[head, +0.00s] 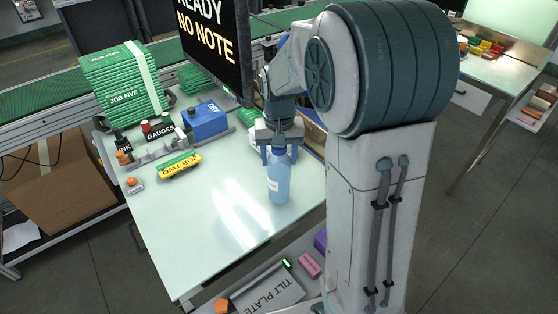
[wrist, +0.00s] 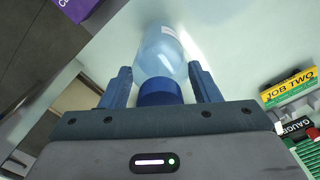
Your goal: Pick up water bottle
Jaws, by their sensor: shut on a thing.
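The water bottle (head: 279,178) is light blue and clear, with a white label, and stands upright over the pale table in the head view. I cannot tell whether its base touches the table. My gripper (head: 279,143) is above it, with its fingers around the bottle's top. In the wrist view the bottle (wrist: 163,52) lies between the two blue fingers of my gripper (wrist: 163,82), with its dark blue cap (wrist: 160,92) close to the palm. The gripper is shut on the bottle near its top. The cap is mostly hidden in the head view.
The pale table (head: 190,225) is clear in front and left of the bottle. Behind are a yellow JOB TWO block (head: 180,167), a blue box (head: 205,121), a green JOB FIVE stack (head: 122,85) and a monitor (head: 213,35). A tilt plate (head: 268,293) lies below the front edge.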

